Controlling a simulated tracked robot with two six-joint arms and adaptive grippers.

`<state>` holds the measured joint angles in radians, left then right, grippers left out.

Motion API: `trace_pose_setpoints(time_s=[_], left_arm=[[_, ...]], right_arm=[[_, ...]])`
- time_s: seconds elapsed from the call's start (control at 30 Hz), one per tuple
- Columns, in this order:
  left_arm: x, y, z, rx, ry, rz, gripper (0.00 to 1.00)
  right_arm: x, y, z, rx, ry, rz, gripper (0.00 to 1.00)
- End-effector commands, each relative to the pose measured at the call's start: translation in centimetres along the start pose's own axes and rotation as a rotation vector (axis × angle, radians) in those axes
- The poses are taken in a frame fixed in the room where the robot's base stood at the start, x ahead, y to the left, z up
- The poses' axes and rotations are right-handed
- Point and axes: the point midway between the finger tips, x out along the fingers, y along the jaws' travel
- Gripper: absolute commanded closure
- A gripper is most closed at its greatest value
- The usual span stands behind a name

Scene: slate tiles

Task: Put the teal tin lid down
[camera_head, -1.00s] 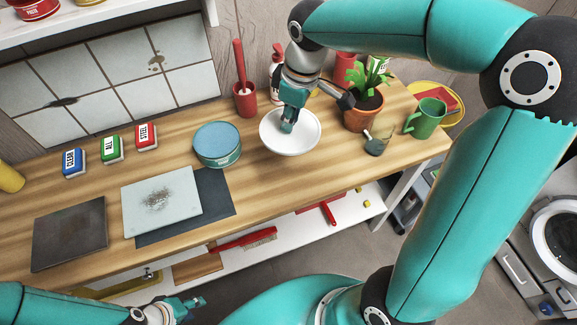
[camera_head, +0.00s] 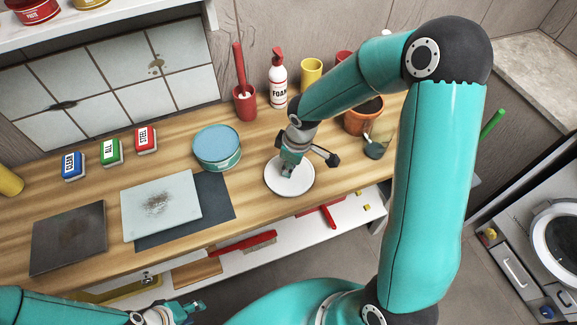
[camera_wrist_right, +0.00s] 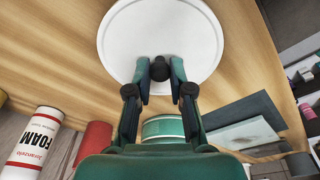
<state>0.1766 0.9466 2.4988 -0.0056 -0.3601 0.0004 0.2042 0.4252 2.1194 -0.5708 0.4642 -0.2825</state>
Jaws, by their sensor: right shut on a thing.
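The lid is a white disc (camera_head: 302,187) with a dark knob, low over the bench top near its front edge; I cannot tell whether it touches the wood. My right gripper (camera_head: 288,172) is shut on the knob from above. In the right wrist view the fingers (camera_wrist_right: 160,72) pinch the dark knob, and the white disc (camera_wrist_right: 160,30) fills the top. The teal tin (camera_head: 218,150) stands on the bench, left of and behind the lid. My left gripper (camera_head: 188,309) is at the bottom left, away from the bench items; its finger gap is unclear.
A dark mat (camera_head: 222,205) with a pale tile (camera_head: 185,190) lies left of the lid. A red pot with a brush (camera_head: 245,103), a foam bottle (camera_head: 278,80), a yellow cup (camera_head: 311,72) and a plant pot (camera_head: 360,120) stand behind. Bare wood lies between tin and lid.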

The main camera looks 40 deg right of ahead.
Motion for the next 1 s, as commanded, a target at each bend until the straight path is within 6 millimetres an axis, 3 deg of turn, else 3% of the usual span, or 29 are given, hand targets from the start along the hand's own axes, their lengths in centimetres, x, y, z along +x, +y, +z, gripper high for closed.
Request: trace_pose_setpoints(time_s=[0.37,0.4,0.57,1.0], left_arm=[[0.3,-0.1,0.0,0.0,0.0,0.0,0.6],[0.3,-0.1,0.0,0.0,0.0,0.0,0.6],[0.2,-0.1,0.0,0.0,0.0,0.0,0.6],[-0.1,0.0,0.0,0.0,0.0,0.0,0.6]], right_arm=[[0.6,0.0,0.1,0.0,0.001,0.0,0.97],[0.7,0.0,0.0,0.0,0.001,0.0,0.78],[0.5,0.0,0.0,0.0,0.001,0.0,0.54],[-0.4,0.1,-0.1,-0.001,0.003,0.003,0.54]])
